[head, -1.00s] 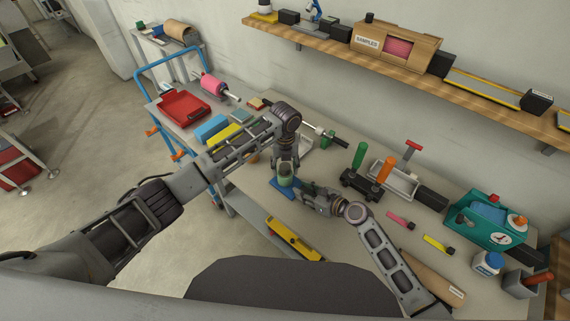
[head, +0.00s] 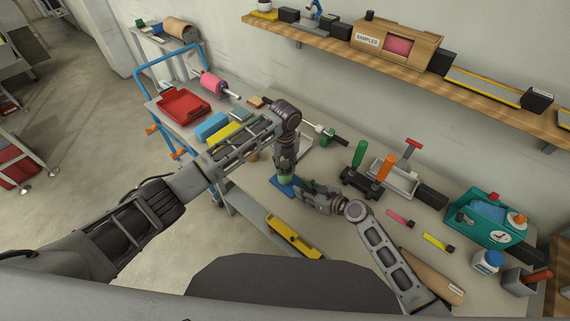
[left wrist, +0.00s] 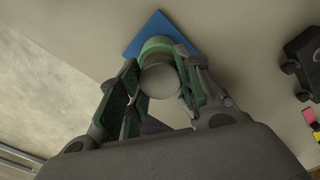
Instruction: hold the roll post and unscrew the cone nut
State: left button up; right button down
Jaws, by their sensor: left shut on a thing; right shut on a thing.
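The roll post stands on a blue base plate (head: 280,187) on the bench, mostly hidden by my grippers. My left gripper (head: 285,172) points down over it from above. In the left wrist view its two green-padded fingers (left wrist: 157,92) are shut around a pale grey round piece (left wrist: 160,80), apparently the cone nut, seen from its top. A green ring (left wrist: 157,46) shows beyond it, above the blue plate. My right gripper (head: 301,189) reaches in low from the right and is shut on the post; its fingertips and exact contact are largely hidden.
A black holder with green and orange handles (head: 361,185) stands to the right. Pink (head: 400,219) and yellow (head: 437,243) markers lie near a teal box (head: 490,220). A red tray (head: 184,105) and pink roll (head: 213,83) sit on the left. A shelf (head: 340,48) runs along the wall.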

pick_arm(q)
jog(key=n, duration=0.9)
jog(key=shift+n, duration=0.4)
jog(key=n, duration=0.9)
jog(key=shift+r, duration=0.1)
jog(key=n, duration=0.5)
jog(key=shift+d, duration=0.1)
jog(key=n, duration=0.9)
jog(key=shift+n, duration=0.3)
jog(key=n, duration=0.4)
